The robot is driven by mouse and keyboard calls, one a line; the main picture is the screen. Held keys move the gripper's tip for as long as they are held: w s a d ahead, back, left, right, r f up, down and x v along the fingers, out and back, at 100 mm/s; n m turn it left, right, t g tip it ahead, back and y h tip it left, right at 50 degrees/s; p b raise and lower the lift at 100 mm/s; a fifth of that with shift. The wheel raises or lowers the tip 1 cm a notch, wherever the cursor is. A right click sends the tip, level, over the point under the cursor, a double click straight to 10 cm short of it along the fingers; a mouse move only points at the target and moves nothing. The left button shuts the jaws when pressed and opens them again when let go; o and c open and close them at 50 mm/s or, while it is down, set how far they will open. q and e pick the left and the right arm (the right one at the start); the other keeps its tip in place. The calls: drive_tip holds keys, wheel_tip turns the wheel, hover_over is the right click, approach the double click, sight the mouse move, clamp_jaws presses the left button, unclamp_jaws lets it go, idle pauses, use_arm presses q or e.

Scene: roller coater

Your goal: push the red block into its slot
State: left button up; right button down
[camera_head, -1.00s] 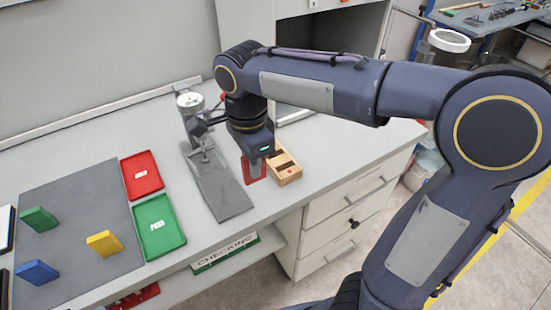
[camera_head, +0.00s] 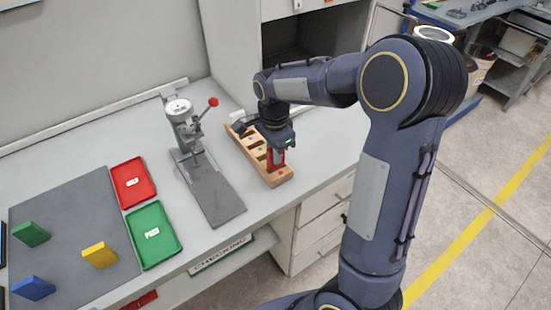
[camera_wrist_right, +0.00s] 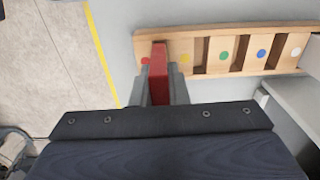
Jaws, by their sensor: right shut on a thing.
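My right gripper (camera_head: 278,152) is shut on the red block (camera_head: 276,160), which hangs upright at the near end of the wooden slotted rack (camera_head: 246,147). In the right wrist view the red block (camera_wrist_right: 158,75) sits between the two fingers (camera_wrist_right: 160,85). Its far end overlaps the rack (camera_wrist_right: 210,45) beside the red dot (camera_wrist_right: 146,61). I cannot tell whether its lower end is inside the slot. The rack also bears yellow, green, blue and white dots with dark slots between them. My left gripper is not in view.
A grey press stand with a dial (camera_head: 180,108) and red knob stands left of the rack. Red (camera_head: 133,182) and green (camera_head: 153,234) trays lie further left. Green (camera_head: 31,234), yellow (camera_head: 100,255) and blue (camera_head: 33,288) blocks stand on a grey mat (camera_head: 75,215).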

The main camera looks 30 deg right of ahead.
sight(276, 167)
drive_tip(key=shift+d+f, duration=0.15)
drive_tip(key=shift+f, duration=1.75)
drive_tip(key=c, duration=1.4)
unclamp_jaws()
drive_tip(key=shift+d, duration=0.15)
drive_tip(key=shift+w, duration=0.1)
drive_tip(key=shift+r, duration=0.15)
